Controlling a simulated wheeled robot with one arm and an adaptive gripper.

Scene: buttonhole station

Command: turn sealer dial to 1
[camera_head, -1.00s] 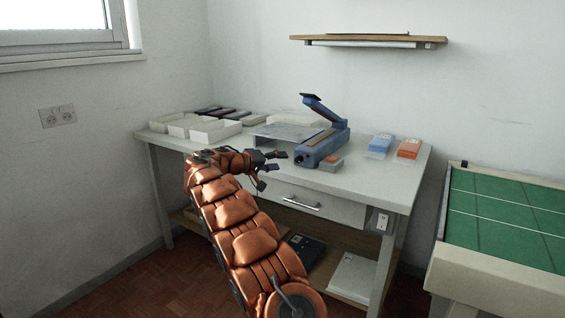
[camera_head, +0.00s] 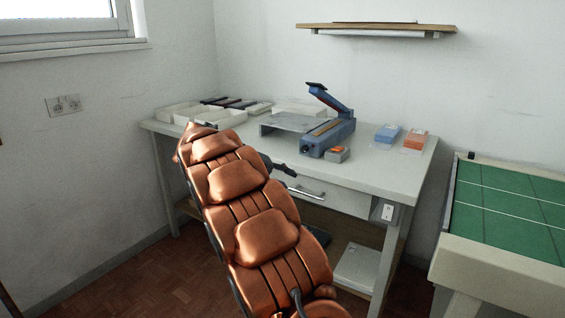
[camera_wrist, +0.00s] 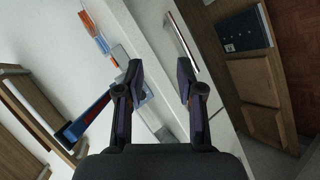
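The blue sealer (camera_head: 328,136) stands on the table with its lever arm (camera_head: 330,99) raised. Its dial is too small to make out. In the wrist view the sealer's blue part (camera_wrist: 88,118) shows at the left, partly behind my left finger. My gripper (camera_wrist: 160,82) is open and empty, its two fingers well apart over the table's front edge. In the head view only a dark fingertip (camera_head: 284,170) shows past my arm, in front of the table and apart from the sealer.
Blue packs (camera_head: 386,134) and orange packs (camera_head: 414,140) lie to the right. White trays (camera_head: 222,118) stand at the back left. The drawer handle (camera_head: 306,192) juts from the table front. A green-topped table (camera_head: 510,215) stands at right.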

